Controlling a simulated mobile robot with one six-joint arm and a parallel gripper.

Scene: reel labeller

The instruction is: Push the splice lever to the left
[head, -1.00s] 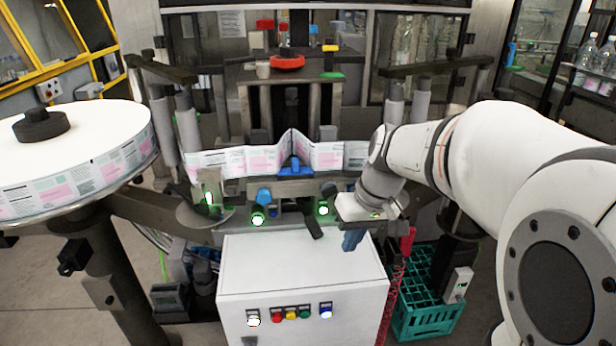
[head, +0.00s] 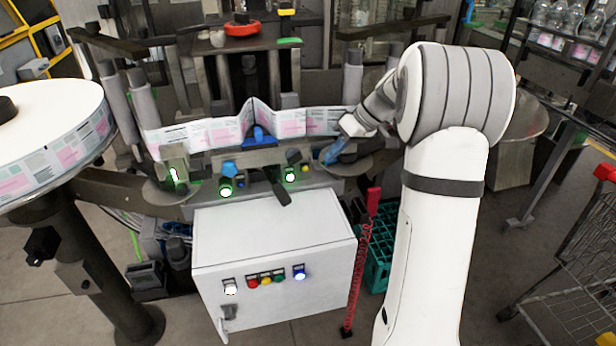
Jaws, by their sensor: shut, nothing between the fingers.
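The splice lever appears to be the dark handle (head: 278,188) that hangs tilted from the front of the splicing unit, between two green-lit knobs. My gripper (head: 333,152) is to the right of the lever and higher in the picture, apart from it. Its blue fingers are shut and empty, by the right end of the label web (head: 225,132). A blue clamp (head: 258,137) sits at the middle of the web, above the lever. The fingertips are small in the view, and I cannot tell whether they touch the roller plate behind them.
A white control box (head: 275,235) with coloured buttons stands below the lever. A large label reel (head: 50,150) is at the left. A green crate (head: 376,262) and a red coiled cord (head: 362,265) are right of the box. A wire cart (head: 575,270) stands at far right.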

